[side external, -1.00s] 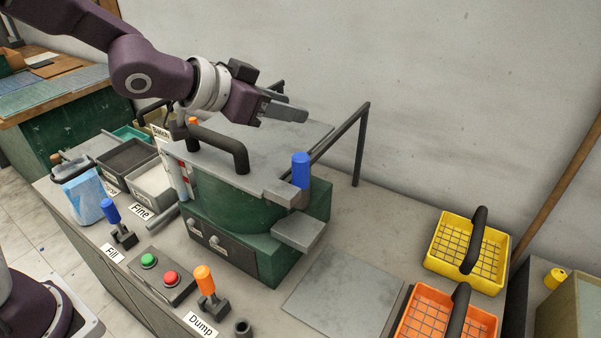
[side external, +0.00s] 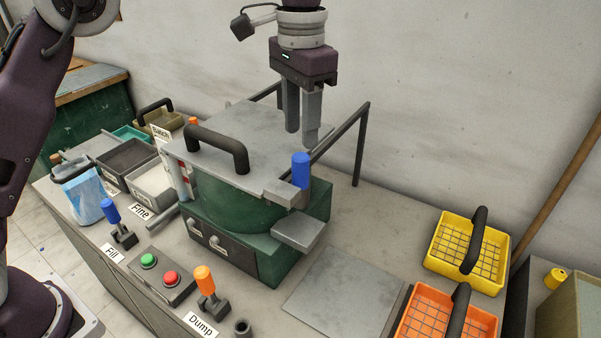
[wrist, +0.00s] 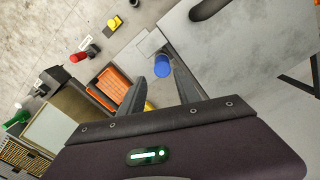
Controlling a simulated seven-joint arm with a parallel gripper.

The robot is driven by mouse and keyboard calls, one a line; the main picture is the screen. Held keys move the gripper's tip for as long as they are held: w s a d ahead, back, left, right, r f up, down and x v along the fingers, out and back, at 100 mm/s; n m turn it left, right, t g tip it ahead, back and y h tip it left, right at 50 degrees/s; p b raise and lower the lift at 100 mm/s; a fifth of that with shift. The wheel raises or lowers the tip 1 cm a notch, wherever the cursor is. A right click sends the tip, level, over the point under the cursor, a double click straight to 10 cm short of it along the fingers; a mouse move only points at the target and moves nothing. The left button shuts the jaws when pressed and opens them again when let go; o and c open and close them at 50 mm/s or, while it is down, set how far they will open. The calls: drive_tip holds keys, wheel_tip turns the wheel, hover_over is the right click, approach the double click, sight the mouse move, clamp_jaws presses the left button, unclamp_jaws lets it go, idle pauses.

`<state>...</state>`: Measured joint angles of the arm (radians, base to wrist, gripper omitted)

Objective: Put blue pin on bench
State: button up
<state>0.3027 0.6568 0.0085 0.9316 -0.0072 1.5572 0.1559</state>
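The blue pin (side external: 301,171) stands upright in the grey latch block at the front right edge of the machine's grey lid (side external: 262,135). My gripper (side external: 302,138) points straight down above and slightly behind the pin in the side view. Its fingers are apart, with nothing between them. In the wrist view, the blue pin (wrist: 163,66) shows just beyond the fingertips of my gripper (wrist: 160,84), apparently not touched. The grey bench top (side external: 385,230) extends around the green machine.
A black lid handle (side external: 218,145) and a dark rail (side external: 345,130) rise near the pin. A grey ledge (side external: 299,232) juts out below it. Yellow (side external: 467,255) and orange (side external: 443,318) baskets stand at right. A flat grey plate (side external: 342,288) lies clear in front.

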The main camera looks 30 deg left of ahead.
sight(300, 171)
wheel_tip(300, 171, down, 10)
drive_tip(key=shift+w+a+f, duration=0.1)
drive_tip(key=shift+w+a, duration=0.05)
clamp_jaws()
